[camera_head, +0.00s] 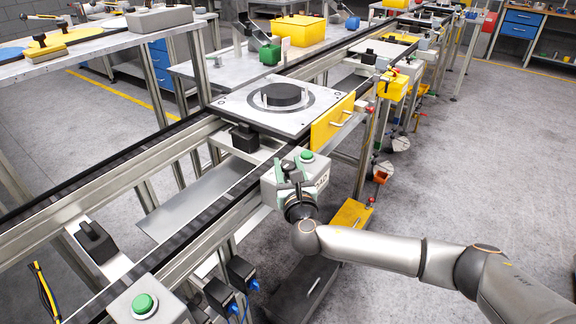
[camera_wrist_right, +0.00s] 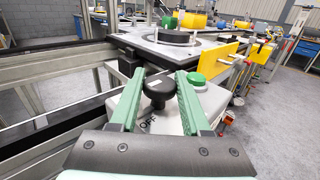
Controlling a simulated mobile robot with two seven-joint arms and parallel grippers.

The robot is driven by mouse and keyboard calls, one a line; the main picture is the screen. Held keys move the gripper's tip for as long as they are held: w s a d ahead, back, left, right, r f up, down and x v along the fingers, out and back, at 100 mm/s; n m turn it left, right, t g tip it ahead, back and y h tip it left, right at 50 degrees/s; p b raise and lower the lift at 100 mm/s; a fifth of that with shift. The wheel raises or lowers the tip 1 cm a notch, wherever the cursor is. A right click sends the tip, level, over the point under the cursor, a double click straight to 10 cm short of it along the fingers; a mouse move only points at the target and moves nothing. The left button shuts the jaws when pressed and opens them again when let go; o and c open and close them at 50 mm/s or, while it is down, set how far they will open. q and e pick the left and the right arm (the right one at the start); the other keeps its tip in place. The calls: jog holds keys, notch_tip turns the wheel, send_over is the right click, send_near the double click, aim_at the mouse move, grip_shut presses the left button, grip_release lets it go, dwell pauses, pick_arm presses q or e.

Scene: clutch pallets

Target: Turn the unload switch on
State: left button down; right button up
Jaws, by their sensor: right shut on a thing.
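The unload switch is a black rotary knob (camera_wrist_right: 158,90) on the top of a light grey control box (camera_head: 322,174) beside the conveyor. In the right wrist view, "OFF" lettering shows on the box in front of the knob. My right gripper (camera_head: 291,174) reaches over the box from the front. Its two green fingers (camera_wrist_right: 160,84) stand on either side of the knob and are shut on it. In the head view the gripper mostly hides the knob. The knob's exact turn angle is hard to tell. My left gripper is not in view.
A green push button (camera_head: 307,156) sits beside the knob on the same box. A pallet plate with a black disc (camera_head: 284,95) and a yellow panel (camera_head: 332,122) stand just behind. Another box with a green button (camera_head: 144,304) is at the front left. Open floor lies right.

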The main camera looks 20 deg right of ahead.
grip_shut()
